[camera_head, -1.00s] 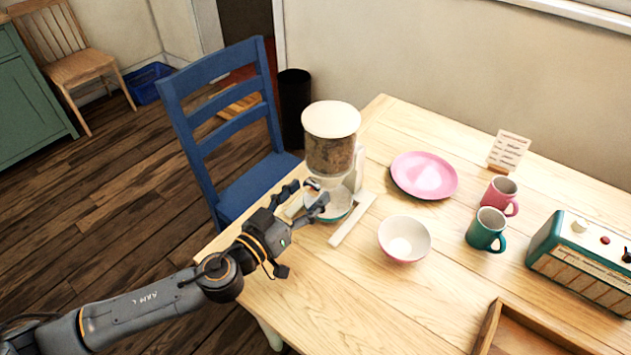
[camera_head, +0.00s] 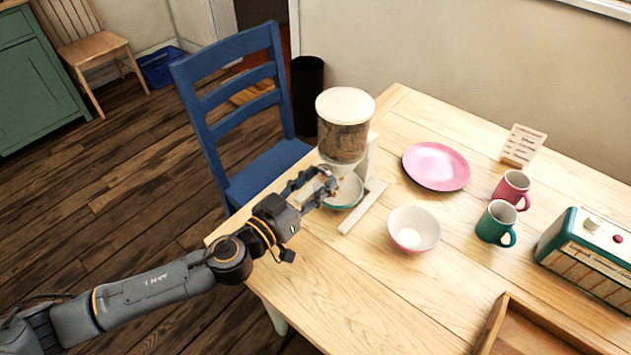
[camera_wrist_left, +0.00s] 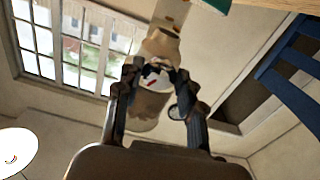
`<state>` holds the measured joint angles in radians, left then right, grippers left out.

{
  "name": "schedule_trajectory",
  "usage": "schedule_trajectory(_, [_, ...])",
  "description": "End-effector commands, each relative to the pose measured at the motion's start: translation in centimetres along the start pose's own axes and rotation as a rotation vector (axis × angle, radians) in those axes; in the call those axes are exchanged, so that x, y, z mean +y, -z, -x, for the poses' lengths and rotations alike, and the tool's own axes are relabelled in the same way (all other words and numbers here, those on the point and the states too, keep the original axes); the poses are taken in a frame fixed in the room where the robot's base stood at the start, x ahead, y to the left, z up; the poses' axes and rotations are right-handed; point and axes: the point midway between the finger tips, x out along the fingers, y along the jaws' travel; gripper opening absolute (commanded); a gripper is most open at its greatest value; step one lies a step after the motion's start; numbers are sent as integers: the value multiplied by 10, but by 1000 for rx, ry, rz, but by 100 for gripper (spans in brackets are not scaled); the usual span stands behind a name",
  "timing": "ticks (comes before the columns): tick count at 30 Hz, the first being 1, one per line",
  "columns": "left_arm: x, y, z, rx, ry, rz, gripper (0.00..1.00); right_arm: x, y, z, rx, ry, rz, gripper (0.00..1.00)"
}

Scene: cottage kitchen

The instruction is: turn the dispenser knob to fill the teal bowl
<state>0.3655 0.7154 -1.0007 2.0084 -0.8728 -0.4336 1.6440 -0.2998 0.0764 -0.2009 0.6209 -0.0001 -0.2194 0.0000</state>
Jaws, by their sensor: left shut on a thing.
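The dispenser (camera_head: 343,140) stands at the table's far left edge, with a white lid and a clear hopper of brown contents. The teal bowl (camera_head: 347,203) sits under its spout, partly hidden by my gripper. A few small brown specks show between spout and bowl. My left gripper (camera_head: 325,183) is at the dispenser's front, shut on the knob. The knob is mostly hidden in the head view. My right gripper is out of view.
A pink-and-white bowl (camera_head: 414,231) stands right of the dispenser, with a pink plate (camera_head: 436,166) behind it. Pink (camera_head: 512,188) and teal (camera_head: 496,223) mugs, a radio (camera_head: 590,250) and a wooden tray (camera_head: 488,335) are further right. A blue chair (camera_head: 230,110) stands behind the table.

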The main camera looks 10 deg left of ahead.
Motion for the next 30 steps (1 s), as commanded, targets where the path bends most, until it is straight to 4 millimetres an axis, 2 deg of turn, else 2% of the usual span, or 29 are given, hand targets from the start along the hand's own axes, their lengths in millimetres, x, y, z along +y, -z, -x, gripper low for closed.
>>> schedule_trajectory(18, [-2,2,0,2,2,-421,7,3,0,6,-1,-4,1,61])
schedule_trajectory(30, [-2,2,-1,2,2,-532,7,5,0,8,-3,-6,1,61])
